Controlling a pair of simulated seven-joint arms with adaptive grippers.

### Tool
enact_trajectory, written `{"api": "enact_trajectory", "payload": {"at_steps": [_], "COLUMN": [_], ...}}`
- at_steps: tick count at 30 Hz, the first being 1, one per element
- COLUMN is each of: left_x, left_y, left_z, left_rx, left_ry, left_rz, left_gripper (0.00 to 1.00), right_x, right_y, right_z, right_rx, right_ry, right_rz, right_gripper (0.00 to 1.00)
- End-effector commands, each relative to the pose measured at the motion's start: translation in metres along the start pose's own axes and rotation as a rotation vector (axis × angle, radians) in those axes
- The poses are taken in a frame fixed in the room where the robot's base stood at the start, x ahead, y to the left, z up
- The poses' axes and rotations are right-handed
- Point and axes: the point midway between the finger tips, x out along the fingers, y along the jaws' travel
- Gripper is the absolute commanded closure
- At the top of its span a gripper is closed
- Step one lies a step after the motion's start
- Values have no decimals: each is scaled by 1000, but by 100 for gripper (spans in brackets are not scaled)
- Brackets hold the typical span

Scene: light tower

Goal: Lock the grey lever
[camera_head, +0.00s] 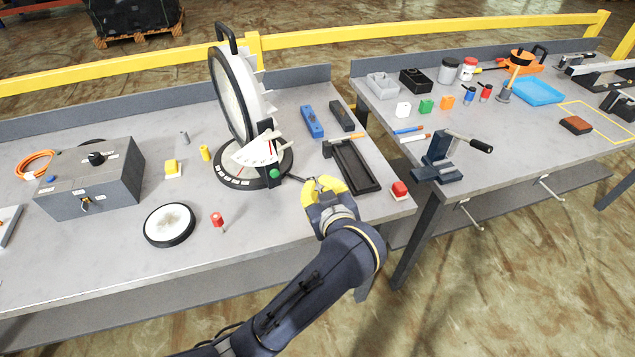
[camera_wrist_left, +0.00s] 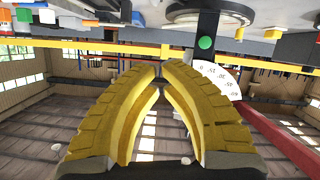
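The light tower stands in the middle of the left bench, with a large round lamp (camera_head: 236,95), a white angle scale (camera_head: 259,150), a green knob (camera_head: 274,173) and a round dark base (camera_head: 232,182). A thin dark piece runs from the base toward my left gripper; I cannot tell if it is the grey lever. My left gripper (camera_head: 318,182) is beside the base, its curved yellow fingers bent inward with a narrow gap between the tips. No held thing shows in the left wrist view, where the green knob (camera_wrist_left: 205,43) lies beyond the fingertips (camera_wrist_left: 160,68). My right gripper is not in view.
A black tray (camera_head: 354,166) and a red button block (camera_head: 399,190) lie to the right of my gripper. A grey control box (camera_head: 90,185), a round white disc (camera_head: 169,224) and a red-topped piece (camera_head: 217,219) are left. A vise (camera_head: 440,160) stands on the right bench.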

Motion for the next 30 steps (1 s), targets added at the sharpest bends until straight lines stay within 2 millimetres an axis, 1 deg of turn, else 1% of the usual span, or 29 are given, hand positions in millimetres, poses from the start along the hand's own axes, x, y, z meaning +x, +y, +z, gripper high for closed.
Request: {"api": "enact_trajectory", "payload": {"at_steps": [5,12,17,18,21,25,30], "left_x": [27,70,95,94,97,100,101], "left_y": [-1,-1,-1,0,0,-1,0], "left_z": [-1,-1,0,9,20,31,38], "left_rx": [5,4,4,4,4,3,2], "left_ry": [3,3,1,-4,-2,-2,-2], "left_rz": [-3,-2,-2,-1,-1,-2,0], "left_gripper": [100,100,100,100,100,100,100], "right_x": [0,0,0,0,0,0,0], "right_y": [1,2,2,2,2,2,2], "right_z": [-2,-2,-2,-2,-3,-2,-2], "right_rx": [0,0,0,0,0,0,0], "right_ry": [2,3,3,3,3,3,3], "right_rz": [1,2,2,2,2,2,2], "right_gripper": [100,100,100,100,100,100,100]}}
